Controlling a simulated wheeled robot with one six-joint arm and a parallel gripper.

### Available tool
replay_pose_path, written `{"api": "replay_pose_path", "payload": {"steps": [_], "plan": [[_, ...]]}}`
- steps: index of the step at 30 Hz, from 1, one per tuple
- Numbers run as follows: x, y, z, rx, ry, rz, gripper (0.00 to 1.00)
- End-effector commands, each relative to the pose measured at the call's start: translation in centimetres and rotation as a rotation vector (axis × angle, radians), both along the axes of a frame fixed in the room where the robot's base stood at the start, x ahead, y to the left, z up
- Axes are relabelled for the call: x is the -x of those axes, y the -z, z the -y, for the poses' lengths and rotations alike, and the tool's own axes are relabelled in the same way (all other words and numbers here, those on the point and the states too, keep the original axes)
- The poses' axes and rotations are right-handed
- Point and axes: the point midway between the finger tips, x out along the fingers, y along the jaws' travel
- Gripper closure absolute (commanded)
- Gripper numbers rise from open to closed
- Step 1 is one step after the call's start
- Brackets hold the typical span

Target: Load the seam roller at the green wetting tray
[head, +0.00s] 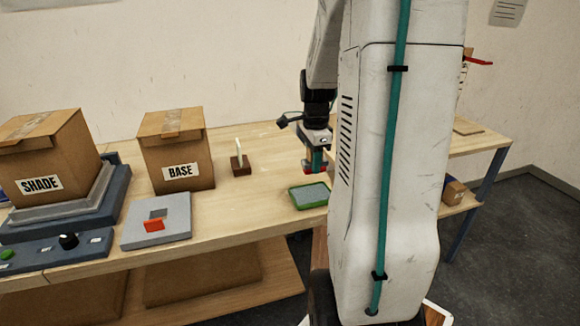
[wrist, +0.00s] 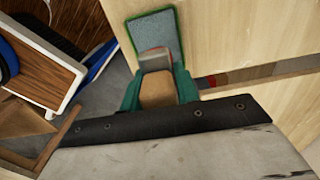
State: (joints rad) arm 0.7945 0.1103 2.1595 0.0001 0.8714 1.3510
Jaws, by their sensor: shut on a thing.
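The green wetting tray (head: 309,204) lies on the table, with a grey-blue surface inside its green rim. It also shows at the top of the wrist view (wrist: 176,18). My gripper (head: 315,168) is just above the tray in the head view, pointing down. In the wrist view its green fingers are shut on a tan, handle-like block with a greyish end and a reddish edge, which I take as the seam roller (wrist: 157,90). Its far end overlaps the near part of the tray in that view. I cannot tell whether it touches the tray.
A box marked BASE (head: 178,152) and one marked SHADE (head: 45,160) stand to the left. A grey plate with a red piece (head: 158,222) lies before them. A brown block with a pale upright piece (head: 240,164) stands behind the tray. Clear tabletop lies between.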

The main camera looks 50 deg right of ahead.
Motion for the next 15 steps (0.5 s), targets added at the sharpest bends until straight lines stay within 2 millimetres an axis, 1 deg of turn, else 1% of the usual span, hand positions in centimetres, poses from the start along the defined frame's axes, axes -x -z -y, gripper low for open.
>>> {"api": "replay_pose_path", "payload": {"steps": [5,15], "plan": [[0.2,1.0,0.0,-0.001,-0.024,-0.002,0.88],[0.1,4.4,-0.2,-0.002,-0.024,-0.001,0.88]]}}
